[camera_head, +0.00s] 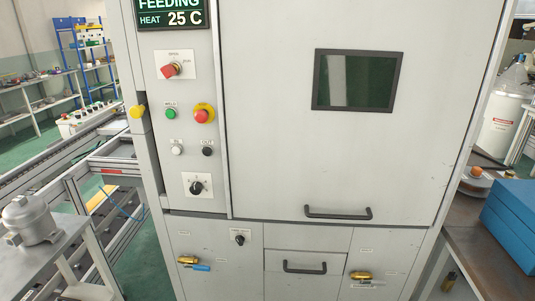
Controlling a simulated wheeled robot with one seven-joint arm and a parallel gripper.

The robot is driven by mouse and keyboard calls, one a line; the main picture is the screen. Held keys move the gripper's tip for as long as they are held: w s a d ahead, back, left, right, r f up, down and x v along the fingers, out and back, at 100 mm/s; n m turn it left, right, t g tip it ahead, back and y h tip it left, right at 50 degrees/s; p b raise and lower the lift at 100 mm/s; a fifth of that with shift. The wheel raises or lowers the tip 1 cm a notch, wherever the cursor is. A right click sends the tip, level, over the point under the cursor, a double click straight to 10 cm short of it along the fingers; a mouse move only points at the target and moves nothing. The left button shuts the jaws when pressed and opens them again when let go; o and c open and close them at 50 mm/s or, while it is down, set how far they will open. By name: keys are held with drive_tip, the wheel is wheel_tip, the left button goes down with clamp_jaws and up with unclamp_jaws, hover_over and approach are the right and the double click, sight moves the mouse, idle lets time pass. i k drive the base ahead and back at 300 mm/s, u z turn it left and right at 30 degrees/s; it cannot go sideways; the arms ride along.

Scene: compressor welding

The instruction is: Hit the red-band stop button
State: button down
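A grey machine cabinet (290,180) stands ahead with a narrow control panel at its left. A red mushroom button on a yellow base (202,116) sits on this panel, right of a small green button (171,113). A red rotary switch (170,70) on a white plate is above them. A white button (177,150) and a black button (207,151) are below, with a black knob (196,187) lower still. A yellow knob-like part (137,111) sticks out at the cabinet's left edge. I cannot make out a red band on any button. My gripper is out of view.
A display (172,14) reads "FEEDING" and "HEAT 25 C". The cabinet door has a dark window (356,80) and a black handle (338,213). A side table with a grey metal part (28,220) is left; a bench with a blue box (512,222) is right.

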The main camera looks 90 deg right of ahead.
sight(201, 116)
drive_tip(key=z, duration=1.85)
drive_tip(key=i, duration=0.2)
drive_tip(key=z, duration=0.7)
